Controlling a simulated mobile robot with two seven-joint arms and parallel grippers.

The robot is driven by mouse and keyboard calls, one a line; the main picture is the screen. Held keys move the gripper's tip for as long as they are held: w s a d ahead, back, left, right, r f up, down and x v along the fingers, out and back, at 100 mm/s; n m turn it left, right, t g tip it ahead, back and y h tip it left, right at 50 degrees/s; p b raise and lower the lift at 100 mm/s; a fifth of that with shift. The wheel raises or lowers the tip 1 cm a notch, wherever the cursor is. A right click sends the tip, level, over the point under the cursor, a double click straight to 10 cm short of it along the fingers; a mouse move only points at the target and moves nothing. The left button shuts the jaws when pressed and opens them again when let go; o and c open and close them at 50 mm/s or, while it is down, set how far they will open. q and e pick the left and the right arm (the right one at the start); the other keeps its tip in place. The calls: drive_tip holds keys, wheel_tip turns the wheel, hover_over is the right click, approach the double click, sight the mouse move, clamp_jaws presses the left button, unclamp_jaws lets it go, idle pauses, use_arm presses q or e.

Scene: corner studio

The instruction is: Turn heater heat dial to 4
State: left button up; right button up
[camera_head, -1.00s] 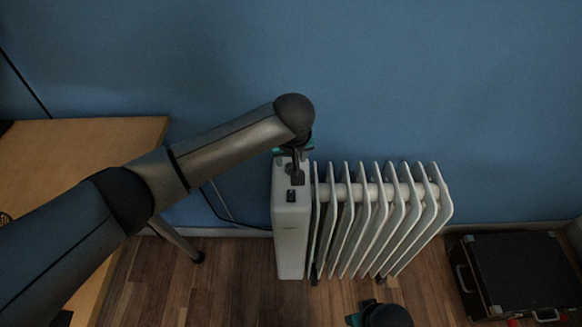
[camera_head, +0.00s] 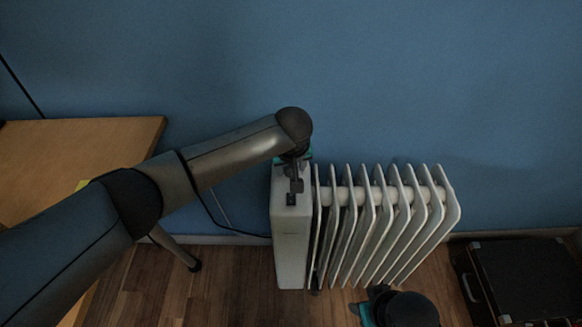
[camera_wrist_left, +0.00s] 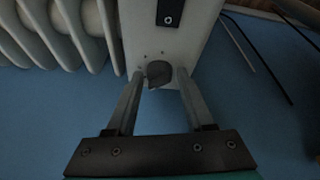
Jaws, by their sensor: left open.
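The white oil heater (camera_head: 290,250) stands on the floor against the blue wall, its control end at the left. In the left wrist view its round grey heat dial (camera_wrist_left: 158,71) sits on the white panel. My left gripper (camera_head: 296,184) is over the heater's top. In the left wrist view its open fingers (camera_wrist_left: 160,78) reach to either side of the dial, with the dial between the tips; I cannot tell whether they touch it. The dial's numbers are too small to read. My right gripper (camera_head: 368,304) is low at the bottom edge, its fingers unclear.
A dark switch (camera_wrist_left: 170,12) sits on the panel beyond the dial. A wooden table (camera_head: 70,160) stands at the left. A black case (camera_head: 520,275) lies on the floor at the right. A cable (camera_head: 225,222) runs behind the heater's left side.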

use_arm(q)
clamp_jaws()
idle(0.4)
